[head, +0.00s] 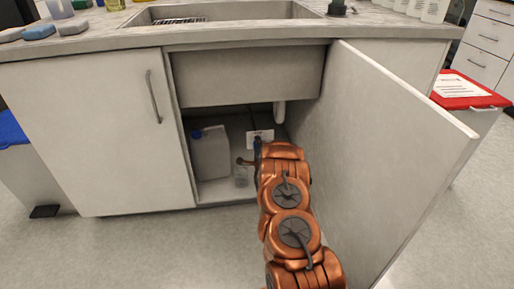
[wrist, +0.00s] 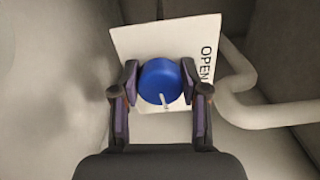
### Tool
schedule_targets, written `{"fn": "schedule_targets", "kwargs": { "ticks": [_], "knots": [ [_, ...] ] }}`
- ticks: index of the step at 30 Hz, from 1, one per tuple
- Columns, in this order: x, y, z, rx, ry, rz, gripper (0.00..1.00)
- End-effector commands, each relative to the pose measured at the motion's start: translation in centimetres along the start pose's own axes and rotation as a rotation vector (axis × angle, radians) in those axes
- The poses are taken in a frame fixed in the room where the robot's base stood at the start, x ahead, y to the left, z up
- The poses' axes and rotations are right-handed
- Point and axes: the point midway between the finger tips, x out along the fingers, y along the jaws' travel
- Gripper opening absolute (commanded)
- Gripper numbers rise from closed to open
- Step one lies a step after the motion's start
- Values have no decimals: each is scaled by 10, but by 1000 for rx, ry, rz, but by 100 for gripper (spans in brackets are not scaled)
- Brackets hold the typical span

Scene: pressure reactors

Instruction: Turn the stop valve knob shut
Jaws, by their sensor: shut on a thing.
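The stop valve knob (wrist: 160,82) is round and blue with a pale pointer mark near its lower edge in the wrist view. My gripper (wrist: 160,88) has one finger on each side of the knob and is shut on it. A white label card (wrist: 150,42) behind the knob reads "OPEN" along its right side; the rest of it is hidden. In the head view my copper arm reaches into the cabinet under the sink.
The open cabinet door (head: 375,150) stands to the right of my arm. A pale drain pipe (wrist: 255,112) runs right of the knob.

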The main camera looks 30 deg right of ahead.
Motion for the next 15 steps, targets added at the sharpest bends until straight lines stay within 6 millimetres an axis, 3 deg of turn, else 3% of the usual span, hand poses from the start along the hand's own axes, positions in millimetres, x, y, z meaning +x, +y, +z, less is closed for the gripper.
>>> {"fn": "schedule_targets", "kwargs": {
  "ticks": [15],
  "knots": [
    [1,-2,2,114,-5,-3,10]
  ]
}}
